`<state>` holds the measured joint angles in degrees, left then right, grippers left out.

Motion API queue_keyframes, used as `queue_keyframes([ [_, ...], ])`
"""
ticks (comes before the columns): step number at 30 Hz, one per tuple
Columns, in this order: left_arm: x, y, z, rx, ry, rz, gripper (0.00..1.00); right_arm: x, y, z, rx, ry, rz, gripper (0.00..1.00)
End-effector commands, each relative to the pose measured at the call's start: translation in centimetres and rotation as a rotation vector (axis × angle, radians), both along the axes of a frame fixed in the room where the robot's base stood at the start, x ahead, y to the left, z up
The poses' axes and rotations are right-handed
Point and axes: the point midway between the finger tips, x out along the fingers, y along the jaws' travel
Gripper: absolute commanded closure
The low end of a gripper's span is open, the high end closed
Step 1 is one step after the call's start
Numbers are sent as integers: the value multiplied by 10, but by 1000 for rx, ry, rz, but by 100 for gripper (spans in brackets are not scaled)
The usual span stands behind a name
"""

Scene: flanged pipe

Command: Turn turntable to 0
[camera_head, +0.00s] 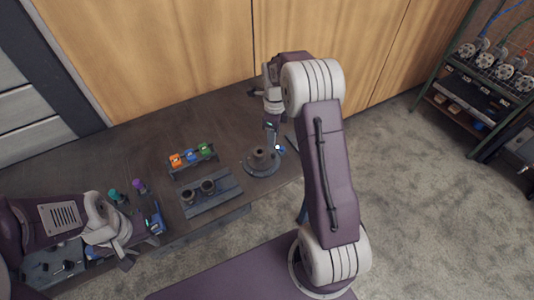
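The turntable (249,171) is a dark round disc on the table, with a short brown upright pipe piece (261,156) at its middle. No scale or number on it can be read at this size. My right gripper (273,133) points down at the disc's far right edge, beside a small blue part with a bright spot (279,148). I cannot tell whether it touches that part or holds it. My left gripper (151,222) is at the table's left front, well apart from the turntable. Its fingers are too small to judge.
A rack with orange, blue and green items (191,157) stands left of the turntable. A grey tray with two dark ring-shaped parts (229,188) lies in front of it. Teal and purple-topped items (138,187) stand near my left gripper. A metal shelf (488,75) is far right.

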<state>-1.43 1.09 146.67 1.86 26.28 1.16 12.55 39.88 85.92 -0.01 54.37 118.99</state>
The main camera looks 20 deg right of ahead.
Motion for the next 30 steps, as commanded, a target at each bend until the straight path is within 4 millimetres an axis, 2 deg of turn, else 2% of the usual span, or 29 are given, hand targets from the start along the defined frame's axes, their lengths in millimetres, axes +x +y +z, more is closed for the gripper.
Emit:
queue_keyframes([
  [2,0,0,1,0,0,0,64,0,0,-1,0,-1,0,62],
  [5,0,0,2,0,0,0,64,0,0,-12,0,1,1,62],
  [12,0,0,9,0,0,0,64,-1,1,-62,1,2,2,62],
  [16,0,0,11,0,0,0,64,0,1,-81,0,0,3,62],
  [20,0,0,11,0,0,0,64,0,1,-89,-1,-2,3,62],
  [26,0,0,11,0,0,0,64,0,1,-89,0,-4,3,62],
  [28,0,0,11,0,0,0,64,0,1,-89,0,-4,3,76],
  [30,0,0,11,0,0,0,64,0,1,-89,0,-4,3,96],
])
